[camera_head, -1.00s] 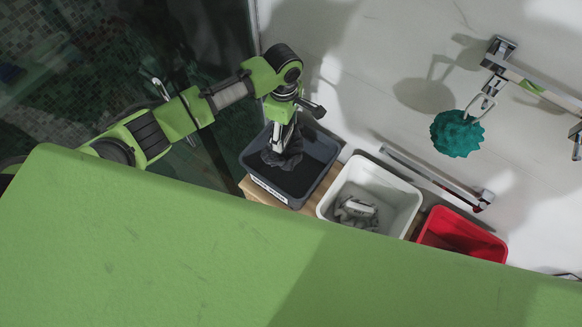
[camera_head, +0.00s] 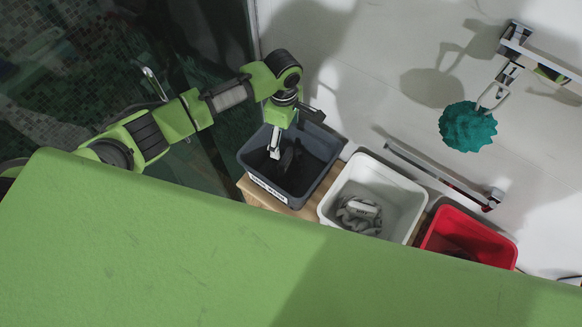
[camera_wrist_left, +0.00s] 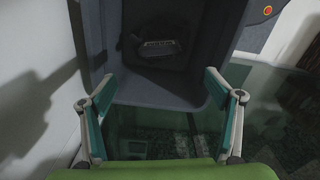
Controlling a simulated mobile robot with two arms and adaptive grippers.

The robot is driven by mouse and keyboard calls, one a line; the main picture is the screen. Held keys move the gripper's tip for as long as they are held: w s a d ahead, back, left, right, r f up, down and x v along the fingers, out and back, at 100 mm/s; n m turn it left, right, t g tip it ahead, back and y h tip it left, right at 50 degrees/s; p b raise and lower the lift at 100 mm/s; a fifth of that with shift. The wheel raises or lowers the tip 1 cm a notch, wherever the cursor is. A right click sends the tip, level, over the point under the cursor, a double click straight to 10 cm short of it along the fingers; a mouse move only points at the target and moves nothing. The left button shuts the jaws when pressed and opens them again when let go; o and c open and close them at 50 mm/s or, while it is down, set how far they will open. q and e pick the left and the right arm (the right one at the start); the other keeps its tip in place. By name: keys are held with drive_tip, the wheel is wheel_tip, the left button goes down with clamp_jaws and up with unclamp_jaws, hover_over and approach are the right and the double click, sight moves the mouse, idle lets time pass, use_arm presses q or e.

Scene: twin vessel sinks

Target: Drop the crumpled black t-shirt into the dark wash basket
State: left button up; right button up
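The dark wash basket (camera_head: 318,146) is a dark grey bin with a white label on its front, at the left end of the row of bins. My left gripper (camera_head: 283,152) is over its opening, pointing down. In the left wrist view its two fingers (camera_wrist_left: 163,100) are spread wide with nothing between them. The crumpled black t-shirt (camera_head: 290,163) appears as a dark heap inside the basket, hard to separate from the shadow. In the left wrist view it seems to be the black shape with pale print (camera_wrist_left: 158,48) below the fingertips. My right gripper is not in view.
A white bin (camera_head: 405,190) with grey cloth in it stands beside the dark basket, then a red bin (camera_head: 470,232). All rest on a wooden surface (camera_head: 262,194). A chrome rail (camera_head: 435,172) and a hanging teal sponge (camera_head: 467,127) are on the right.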

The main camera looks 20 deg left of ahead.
use_arm(q)
wheel_tip(320, 180, up, 12)
idle(0.6)
drive_tip(key=shift+s+f, duration=0.1)
